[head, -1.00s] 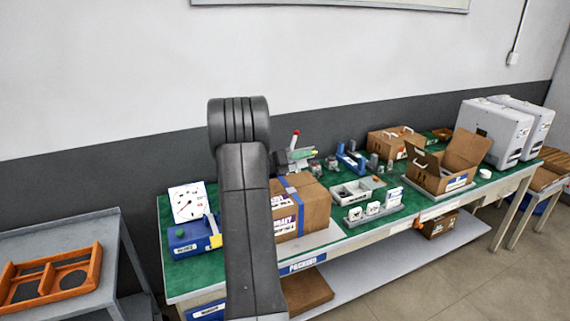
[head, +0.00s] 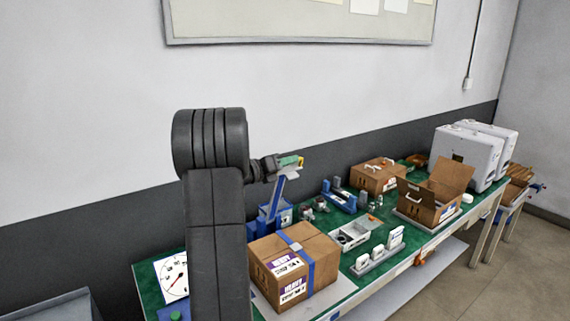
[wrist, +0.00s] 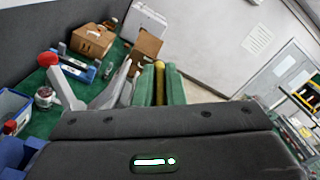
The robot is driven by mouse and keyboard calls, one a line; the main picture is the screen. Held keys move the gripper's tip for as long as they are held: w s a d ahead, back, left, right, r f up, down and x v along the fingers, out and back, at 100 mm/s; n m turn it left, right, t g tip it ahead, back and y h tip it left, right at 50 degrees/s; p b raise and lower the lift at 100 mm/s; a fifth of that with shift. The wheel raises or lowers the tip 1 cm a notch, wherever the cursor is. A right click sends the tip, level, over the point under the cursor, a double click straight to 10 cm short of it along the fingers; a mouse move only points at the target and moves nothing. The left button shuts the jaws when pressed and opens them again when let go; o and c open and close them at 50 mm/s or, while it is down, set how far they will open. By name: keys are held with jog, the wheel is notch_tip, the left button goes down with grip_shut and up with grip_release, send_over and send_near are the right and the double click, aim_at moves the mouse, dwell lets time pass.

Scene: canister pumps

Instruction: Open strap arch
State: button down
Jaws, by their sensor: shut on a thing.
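My gripper (head: 289,161) is at the end of the arm, above the back of the bench. In the wrist view its green fingers (wrist: 160,84) are closed around a yellow grip (wrist: 160,75). In the head view a blue upright bar with a pale grey top piece (head: 280,188), seemingly the strap arch, stands tilted just below the gripper. A strapped cardboard box (head: 312,268) with a blue strap lies in front of it. In the wrist view a grey lever with a red knob (wrist: 47,59) is left of the fingers. My arm hides the bench's left part.
An open carton (head: 437,195) and a closed carton (head: 378,177) stand farther right, before large white cases (head: 466,153). Grey trays (head: 355,235) sit right of the strapped box. A dial panel (head: 173,277) is at the left. The wall is close behind.

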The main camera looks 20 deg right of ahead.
jog(key=shift+w+a+f, duration=0.1)
dwell(0.3)
jog(key=c, duration=1.8)
grip_release()
jog(key=shift+w, duration=0.1)
jog(key=shift+a, duration=0.1)
jog(key=b+v, duration=0.3)
jog(key=v, duration=1)
jog(key=shift+a+b, duration=0.3)
jog(key=shift+b, duration=0.05)
